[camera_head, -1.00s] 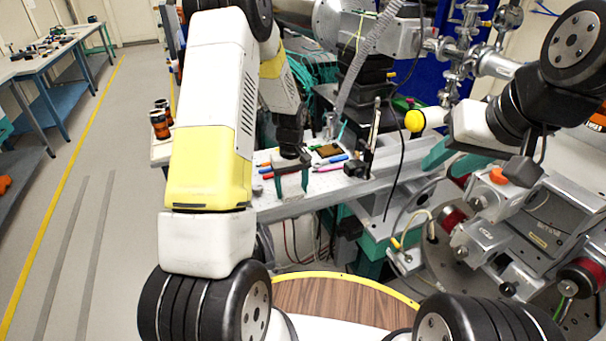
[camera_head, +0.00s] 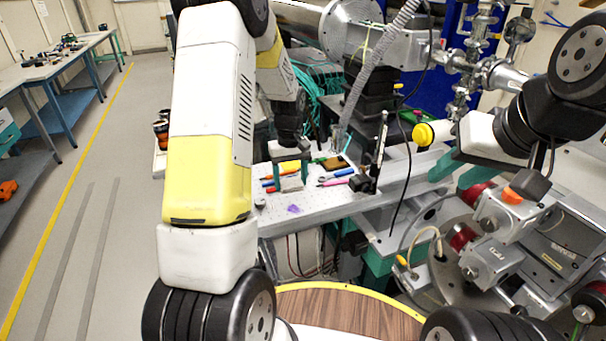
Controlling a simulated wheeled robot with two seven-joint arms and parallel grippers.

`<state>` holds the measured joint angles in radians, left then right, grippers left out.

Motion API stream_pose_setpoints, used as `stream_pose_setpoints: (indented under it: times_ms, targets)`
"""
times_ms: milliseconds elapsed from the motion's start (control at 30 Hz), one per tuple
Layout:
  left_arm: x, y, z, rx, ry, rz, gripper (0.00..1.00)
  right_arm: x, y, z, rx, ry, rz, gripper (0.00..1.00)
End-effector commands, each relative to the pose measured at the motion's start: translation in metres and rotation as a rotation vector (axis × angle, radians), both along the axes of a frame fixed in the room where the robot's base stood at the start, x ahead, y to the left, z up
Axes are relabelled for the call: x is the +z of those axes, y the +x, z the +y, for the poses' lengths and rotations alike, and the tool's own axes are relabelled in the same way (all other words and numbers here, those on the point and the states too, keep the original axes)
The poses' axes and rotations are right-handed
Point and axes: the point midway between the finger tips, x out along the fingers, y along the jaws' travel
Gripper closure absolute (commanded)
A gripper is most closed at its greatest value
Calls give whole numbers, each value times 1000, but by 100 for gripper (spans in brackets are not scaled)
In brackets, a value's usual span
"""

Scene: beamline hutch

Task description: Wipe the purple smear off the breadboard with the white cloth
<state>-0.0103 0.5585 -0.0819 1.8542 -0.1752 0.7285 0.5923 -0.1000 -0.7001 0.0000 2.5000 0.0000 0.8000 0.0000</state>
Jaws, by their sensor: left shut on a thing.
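The purple smear (camera_head: 294,208) lies on the light perforated breadboard (camera_head: 325,205), near its front edge. My left gripper (camera_head: 290,176) points down over the breadboard, just behind the smear in the picture. It is shut on a pale thing between its fingers, which looks like the white cloth (camera_head: 291,184). The cloth is small and partly hidden by the fingers, and I cannot tell whether it touches the board. The smear is uncovered. My right arm comes in from the right, but its gripper cannot be made out.
Red and blue tools (camera_head: 268,184) lie left of the gripper. A pink pen (camera_head: 333,183) and a blue tool (camera_head: 343,172) lie right of it. A small grey round part (camera_head: 261,203) sits near the front left.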

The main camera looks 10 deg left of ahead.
Motion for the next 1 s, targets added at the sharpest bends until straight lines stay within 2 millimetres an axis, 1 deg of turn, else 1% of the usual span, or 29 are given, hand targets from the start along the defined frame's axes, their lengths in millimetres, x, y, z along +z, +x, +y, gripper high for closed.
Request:
stream_pose_setpoints:
  times_ms: [100,300,800,1000]
  targets:
    - [12,0,2,0,0,-2,75,0,0,0,0,0,0,62]
    - [22,-2,3,0,0,-1,75,0,0,0,0,0,0,62]
    - [22,-2,4,0,0,0,75,0,0,0,0,0,0,62]
    - [19,0,10,-1,0,0,75,0,0,0,0,0,0,62]
